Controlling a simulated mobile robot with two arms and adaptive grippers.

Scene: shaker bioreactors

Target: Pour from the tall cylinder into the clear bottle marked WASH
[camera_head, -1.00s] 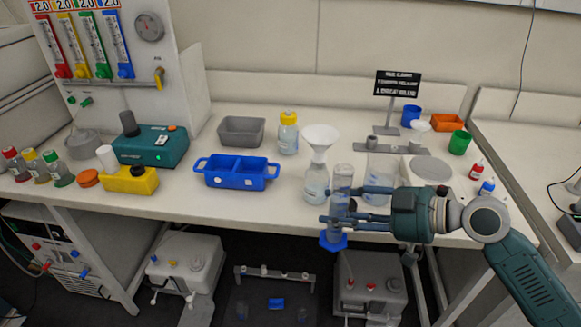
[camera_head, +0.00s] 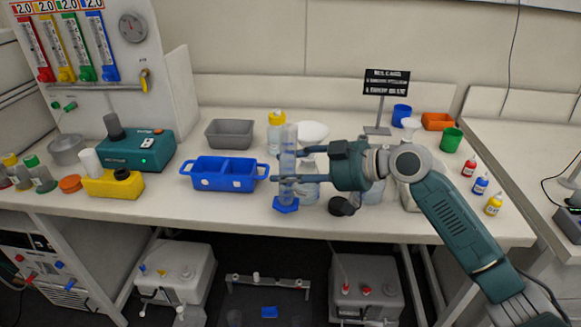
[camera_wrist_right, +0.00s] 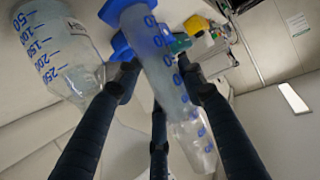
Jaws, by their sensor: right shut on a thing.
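My right gripper (camera_head: 284,180) is shut on the tall clear cylinder (camera_head: 289,143), which has blue marks and a blue foot. The cylinder is about upright and stands out in front of the bottles. In the right wrist view the cylinder (camera_wrist_right: 160,60) runs between the fingers. A clear bottle (camera_head: 309,194) with a white funnel (camera_head: 313,131) is just behind and to the right, partly hidden by my gripper. A clear bottle with blue volume marks (camera_wrist_right: 60,55) shows in the right wrist view. I cannot read WASH on any bottle. My left gripper is not in view.
A blue two-part tray (camera_head: 222,183) is close on the left, with a yellow-capped bottle (camera_head: 276,138) behind. Another clear vessel (camera_head: 372,191) is partly hidden behind my right arm. A black sign (camera_head: 386,82) stands behind. Small dropper bottles (camera_head: 480,185) stand on the right.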

